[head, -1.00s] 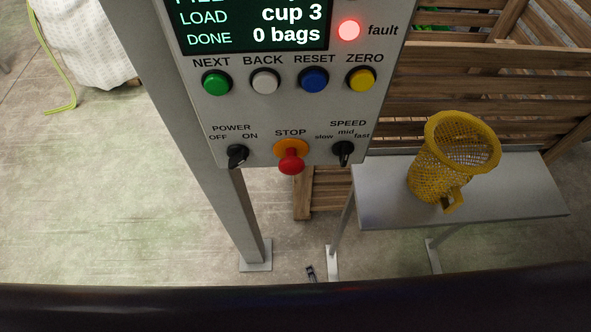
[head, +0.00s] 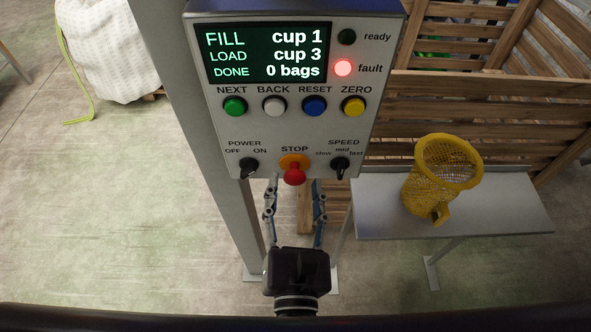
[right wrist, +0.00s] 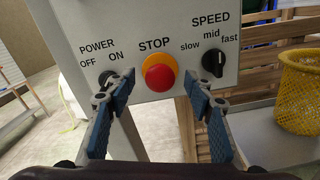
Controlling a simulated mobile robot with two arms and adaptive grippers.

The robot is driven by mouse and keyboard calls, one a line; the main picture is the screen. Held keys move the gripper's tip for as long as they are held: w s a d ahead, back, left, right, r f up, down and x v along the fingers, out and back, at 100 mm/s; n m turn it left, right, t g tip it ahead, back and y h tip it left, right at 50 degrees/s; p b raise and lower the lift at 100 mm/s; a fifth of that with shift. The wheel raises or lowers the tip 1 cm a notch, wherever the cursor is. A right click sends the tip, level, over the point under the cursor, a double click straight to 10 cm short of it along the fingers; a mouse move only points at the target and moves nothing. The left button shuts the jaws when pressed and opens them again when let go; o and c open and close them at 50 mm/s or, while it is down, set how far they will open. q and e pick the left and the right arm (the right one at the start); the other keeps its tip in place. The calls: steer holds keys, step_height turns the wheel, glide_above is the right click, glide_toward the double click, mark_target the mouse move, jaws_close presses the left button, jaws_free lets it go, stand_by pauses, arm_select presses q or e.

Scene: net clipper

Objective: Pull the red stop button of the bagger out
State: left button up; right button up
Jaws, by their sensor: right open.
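The red stop button (head: 294,174) sits on an orange collar (head: 289,160) at the bottom middle of the bagger's control panel (head: 215,143), under the word STOP. It also shows in the right wrist view (right wrist: 159,76), above and between the fingers. My right gripper (head: 293,185) is open and empty. Its two blue-padded fingers point at the panel, one on each side below the button, apart from it. In the right wrist view the gripper's fingers (right wrist: 153,104) stand wide apart. My left gripper is in neither view.
A black power knob (head: 249,167) and a speed knob (head: 340,167) flank the button. The red fault lamp (head: 343,68) is lit, and the display (head: 268,78) reads 0 bags. A post (head: 228,205) stands behind.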

mark_target(295, 181)
steer(key=shift+w+p, duration=0.4)
steer(key=shift+w, duration=1.35)
jaws_close()
